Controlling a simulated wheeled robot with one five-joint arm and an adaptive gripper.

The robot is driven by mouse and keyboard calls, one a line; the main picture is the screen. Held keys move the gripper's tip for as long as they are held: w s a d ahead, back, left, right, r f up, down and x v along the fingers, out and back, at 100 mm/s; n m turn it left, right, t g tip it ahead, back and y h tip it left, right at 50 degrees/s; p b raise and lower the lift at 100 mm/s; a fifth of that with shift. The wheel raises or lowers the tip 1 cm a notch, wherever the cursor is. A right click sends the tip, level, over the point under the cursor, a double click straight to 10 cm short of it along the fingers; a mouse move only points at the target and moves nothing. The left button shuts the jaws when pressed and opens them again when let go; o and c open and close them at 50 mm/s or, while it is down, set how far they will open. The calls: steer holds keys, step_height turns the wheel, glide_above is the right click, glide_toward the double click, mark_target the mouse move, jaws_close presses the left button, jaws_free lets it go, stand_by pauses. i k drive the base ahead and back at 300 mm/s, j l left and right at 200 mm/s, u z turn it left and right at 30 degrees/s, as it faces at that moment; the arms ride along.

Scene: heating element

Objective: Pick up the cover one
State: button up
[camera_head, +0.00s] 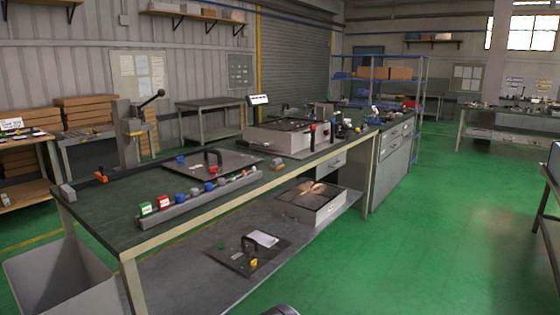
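A flat grey plate with a black arched handle, which looks like a cover (190,166), lies on the workbench top, left of its middle. A second dark plate with a black handle, also like a cover (235,262), lies on the lower shelf, with a white paper on it. I cannot tell which of the two is cover one. A light box with a dark top (297,148) stands on the bench to the right of the first plate.
A strip of small coloured parts (180,207) runs along the front of the workbench (90,215). A lever press (131,135) stands at its back left. An open-topped box (318,212) sits on the lower shelf. A grey bin (62,275) stands at front left. Green floor is clear at right.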

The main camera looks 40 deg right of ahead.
mark_target(197, 166)
steer(key=z, duration=0.6)
steer(key=i+l+u, duration=1.05)
steer(key=l, duration=0.15)
steer(key=i+l+u, duration=0.1)
steer(key=l+u, duration=0.15)
steer(key=l, duration=0.15)
steer(key=i+l+u, duration=0.15)
steer(key=l+u, duration=0.4)
steer(key=l, duration=0.3)
steer(key=i+l+u, duration=0.1)
steer(key=l+u, duration=0.15)
steer(key=l, duration=0.25)
